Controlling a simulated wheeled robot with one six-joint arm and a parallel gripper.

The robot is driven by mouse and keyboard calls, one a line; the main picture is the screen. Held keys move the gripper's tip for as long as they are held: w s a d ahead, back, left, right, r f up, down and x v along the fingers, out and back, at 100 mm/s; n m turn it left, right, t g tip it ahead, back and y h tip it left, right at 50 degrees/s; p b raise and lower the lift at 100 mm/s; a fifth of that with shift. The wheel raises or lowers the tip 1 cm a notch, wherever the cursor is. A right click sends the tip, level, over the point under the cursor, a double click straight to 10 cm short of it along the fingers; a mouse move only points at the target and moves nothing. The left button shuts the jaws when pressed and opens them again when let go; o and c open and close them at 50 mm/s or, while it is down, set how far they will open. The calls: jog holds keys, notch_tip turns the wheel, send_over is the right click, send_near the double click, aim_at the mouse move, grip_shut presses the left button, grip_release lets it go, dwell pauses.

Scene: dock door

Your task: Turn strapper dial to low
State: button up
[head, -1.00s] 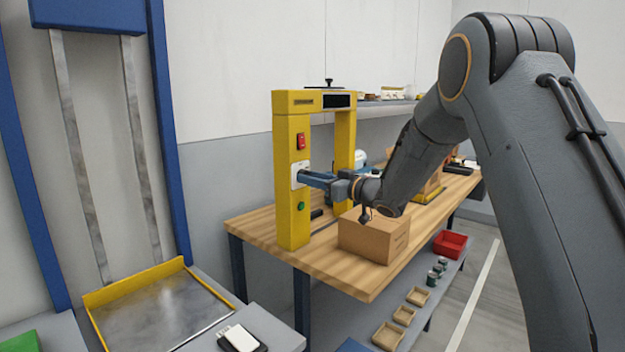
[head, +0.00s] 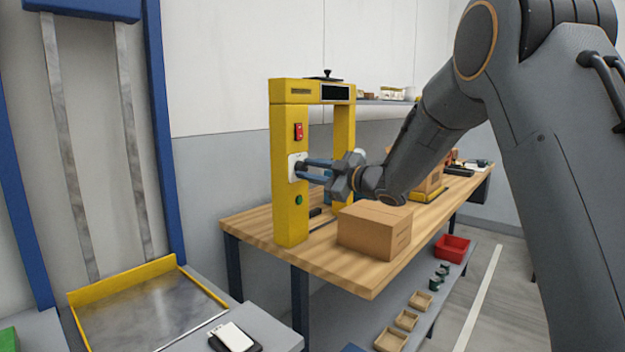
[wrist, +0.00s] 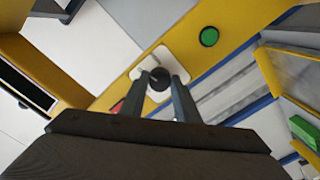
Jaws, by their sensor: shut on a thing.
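The yellow strapper frame (head: 289,220) stands on the wooden workbench. Its dial (wrist: 159,82) is a dark round knob on a white plate (wrist: 141,72) on the frame's post. My gripper (head: 304,171) reaches the dial from the right, and its fingers are shut on the knob. In the wrist view my gripper (wrist: 161,85) has one finger on each side of the knob. A light pointer line shows on the knob, but the setting marks are too small to read. In the head view the fingers largely hide the dial.
A red switch (head: 298,131) is above the dial and a green button (head: 299,200) below it. A cardboard box (head: 372,232) sits on the workbench (head: 350,283) under my wrist. A yellow-edged metal platform (head: 150,312) is at lower left.

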jog(key=n+b, duration=0.4)
jog(key=shift+a+n, duration=0.2)
jog(key=shift+n, duration=0.2)
jog(key=n+b, duration=0.3)
jog(key=b, duration=0.1)
jog(key=shift+n, duration=0.4)
jog(key=n+b, duration=0.4)
jog(key=b, duration=0.1)
jog(key=n+b, duration=0.3)
jog(key=b, duration=0.1)
jog(key=shift+r, duration=0.15)
jog(key=shift+r+n, duration=0.1)
jog(key=shift+n, duration=0.3)
jog(key=o, duration=1)
jog(key=shift+a, duration=0.1)
jog(key=shift+o, duration=0.2)
jog(key=shift+d, duration=0.2)
jog(key=v, duration=0.7)
jog(key=shift+s+d, duration=0.25)
jog(key=shift+d, duration=0.05)
